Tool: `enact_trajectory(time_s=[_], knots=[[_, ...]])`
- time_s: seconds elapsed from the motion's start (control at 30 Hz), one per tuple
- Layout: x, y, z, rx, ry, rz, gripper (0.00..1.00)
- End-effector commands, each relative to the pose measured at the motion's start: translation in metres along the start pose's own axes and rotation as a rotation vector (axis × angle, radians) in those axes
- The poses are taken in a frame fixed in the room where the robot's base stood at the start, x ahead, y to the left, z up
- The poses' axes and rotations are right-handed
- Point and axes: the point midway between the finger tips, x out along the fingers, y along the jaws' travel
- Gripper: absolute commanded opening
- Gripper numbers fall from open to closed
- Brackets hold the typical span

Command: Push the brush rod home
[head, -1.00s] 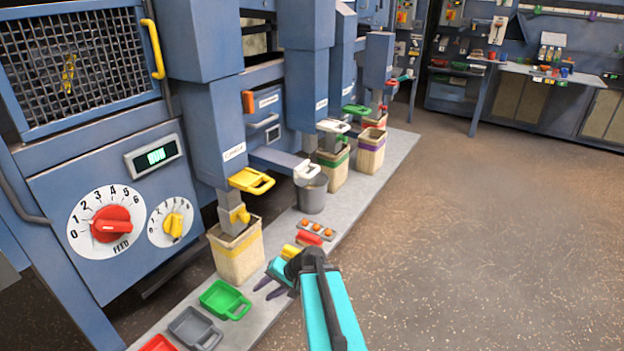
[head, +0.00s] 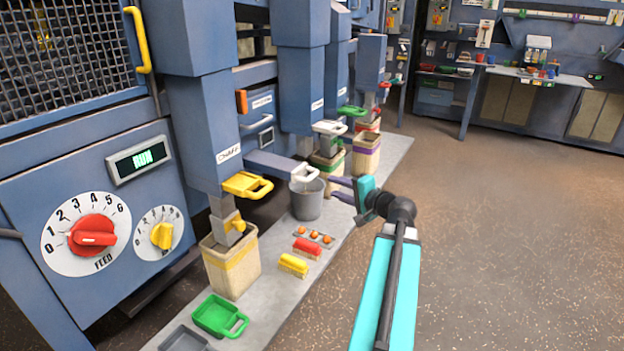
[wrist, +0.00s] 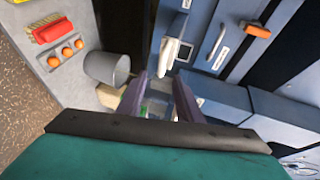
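No part carries a label I can read as the brush rod. An orange handle (head: 242,102) sticks out of the blue machine beside a small labelled plate; it also shows at the upper right of the wrist view (wrist: 257,31). Below it is a grey bar handle (head: 257,122). A white handle (head: 305,174) hangs above the grey bucket and shows ahead of the fingers in the wrist view (wrist: 174,52). My gripper (head: 340,188) is in the air right of the bucket. Its purple fingers (wrist: 160,92) are apart, with nothing held between them.
The grey bucket (head: 307,198), a yellow brush (head: 293,265), a red brush (head: 306,248) and a green scoop (head: 219,315) are on the pale ledge. A yellow-banded bin (head: 231,265) stands under the yellow gate handle (head: 247,184). The speckled floor (head: 500,240) at right is clear.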

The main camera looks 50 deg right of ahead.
Motion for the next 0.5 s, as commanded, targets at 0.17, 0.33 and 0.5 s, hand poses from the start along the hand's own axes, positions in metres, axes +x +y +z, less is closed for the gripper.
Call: enact_trajectory(time_s=[0.17, 0.33, 0.5], knots=[[-0.0057, -0.0046, -0.0072, 0.003, 0.014, -0.012, 0.33], [-0.0064, -0.0039, -0.0085, 0.003, 0.016, -0.011, 0.33], [-0.0048, -0.0035, -0.0094, 0.004, 0.017, -0.01, 0.33]])
